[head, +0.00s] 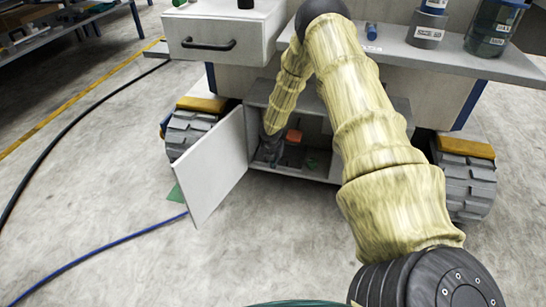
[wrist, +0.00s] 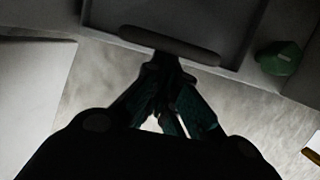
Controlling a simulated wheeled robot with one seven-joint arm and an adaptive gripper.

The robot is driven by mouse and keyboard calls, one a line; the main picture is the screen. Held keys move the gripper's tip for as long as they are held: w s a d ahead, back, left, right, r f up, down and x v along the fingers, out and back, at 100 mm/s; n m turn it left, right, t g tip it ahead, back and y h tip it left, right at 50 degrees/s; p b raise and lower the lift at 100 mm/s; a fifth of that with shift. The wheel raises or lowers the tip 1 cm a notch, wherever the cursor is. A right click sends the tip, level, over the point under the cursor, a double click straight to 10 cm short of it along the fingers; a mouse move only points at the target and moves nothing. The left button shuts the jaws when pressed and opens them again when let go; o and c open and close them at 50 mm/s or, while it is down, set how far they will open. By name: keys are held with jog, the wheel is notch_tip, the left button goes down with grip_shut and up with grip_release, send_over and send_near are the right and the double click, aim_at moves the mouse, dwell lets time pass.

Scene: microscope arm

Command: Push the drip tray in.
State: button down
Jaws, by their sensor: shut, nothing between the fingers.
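The drip tray (wrist: 228,20) is a grey, shallow, rimmed tray at the top of the wrist view, with a thick rounded grey handle (wrist: 170,45) along its near edge. My gripper (wrist: 162,66) is shut and empty, its fingertips right at the handle's near side. I cannot tell for sure whether they touch it. In the head view my gripper (head: 270,148) is a dark shape inside the low open cabinet (head: 322,160), at its left part. There, shadow and my arm hide most of the tray.
A white cabinet door (head: 212,165) stands open at the left of the opening. A red block (head: 294,136) sits inside the cabinet. A green item (wrist: 278,58) lies right of the tray. An open drawer (head: 222,42) juts out above.

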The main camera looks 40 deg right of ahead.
jog(key=s+a+r+p, duration=0.3)
jog(key=a+r+p, duration=0.2)
jog(key=r, duration=0.4)
jog(key=shift+s, duration=0.4)
jog(key=shift+a, duration=0.1)
jog(key=s+a+f+m+y, duration=0.1)
jog(key=s+a+f+m, duration=0.25)
jog(key=s+a, duration=0.3)
jog(key=s+a+f+m+g+y, duration=0.1)
jog(key=s+a+f+m, duration=0.1)
jog(key=s+a+m, duration=0.35)
jog(key=s+a+f+m+y, duration=0.25)
jog(key=s+a, duration=0.35)
jog(key=a, duration=0.3)
jog(key=s+a+r+m+h+p, duration=0.1)
jog(key=s+a+m, duration=0.3)
jog(key=s+m, duration=0.5)
jog(key=s+a+r+m+h+p, duration=0.1)
jog(key=s+a+m, duration=0.35)
jog(key=s, duration=0.85)
notch_tip(320, 180, up, 34)
jog(key=p, duration=3.3)
jog(key=shift+s+d+m+g, duration=0.2)
jog(key=shift+m+g, duration=0.1)
jog(key=shift+m, duration=0.1)
